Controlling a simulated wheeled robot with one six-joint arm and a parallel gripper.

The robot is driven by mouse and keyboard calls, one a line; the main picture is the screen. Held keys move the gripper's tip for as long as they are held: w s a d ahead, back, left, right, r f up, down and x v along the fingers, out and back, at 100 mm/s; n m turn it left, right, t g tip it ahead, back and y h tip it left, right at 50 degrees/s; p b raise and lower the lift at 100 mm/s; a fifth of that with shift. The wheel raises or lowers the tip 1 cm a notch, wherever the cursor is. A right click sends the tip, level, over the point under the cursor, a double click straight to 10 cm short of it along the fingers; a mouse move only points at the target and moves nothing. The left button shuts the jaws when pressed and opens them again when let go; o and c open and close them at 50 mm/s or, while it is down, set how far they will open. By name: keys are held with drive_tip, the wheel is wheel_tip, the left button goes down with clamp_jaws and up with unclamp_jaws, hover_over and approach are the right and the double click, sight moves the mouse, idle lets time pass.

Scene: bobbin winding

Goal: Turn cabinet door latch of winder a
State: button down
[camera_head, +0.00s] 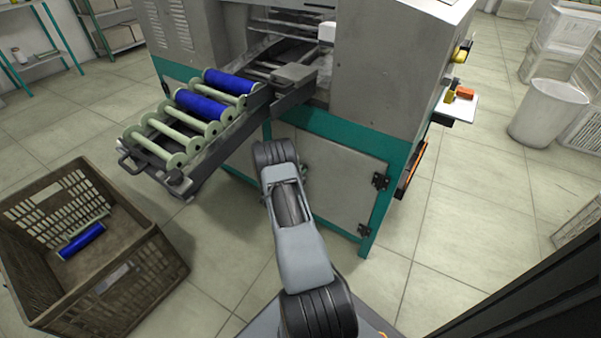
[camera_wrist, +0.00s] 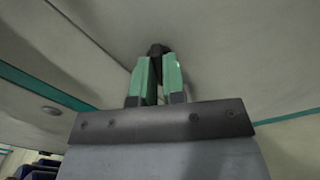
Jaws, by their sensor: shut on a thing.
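The winder (camera_head: 375,70) is a grey machine with teal frame bars. Its cabinet door (camera_head: 340,185) is a grey panel low on the front, with dark hinges at its right edge; it looks closed. In the wrist view my gripper (camera_wrist: 158,66) has green fingers shut on the small dark latch (camera_wrist: 157,50), which stands out from the pale door panel (camera_wrist: 220,45). How far the latch is turned cannot be told. In the head view my arm hides the latch and most of the gripper.
A sloping rack (camera_head: 190,160) with blue bobbins (camera_head: 201,104) and pale empty spools juts out left of my arm. A brown crate (camera_head: 110,285) holding a blue bobbin (camera_head: 82,240) stands on the floor at left. A white bin (camera_head: 546,112) is at right. The floor right of the door is clear.

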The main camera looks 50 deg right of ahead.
drive_tip(key=shift+n, duration=2.2)
drive_tip(key=c, duration=1.2)
unclamp_jaws()
drive_tip(key=s+a+p, duration=0.2)
drive_tip(key=a+p, duration=0.1)
drive_tip(key=a, duration=1)
drive_tip(key=shift+a+p, duration=0.35)
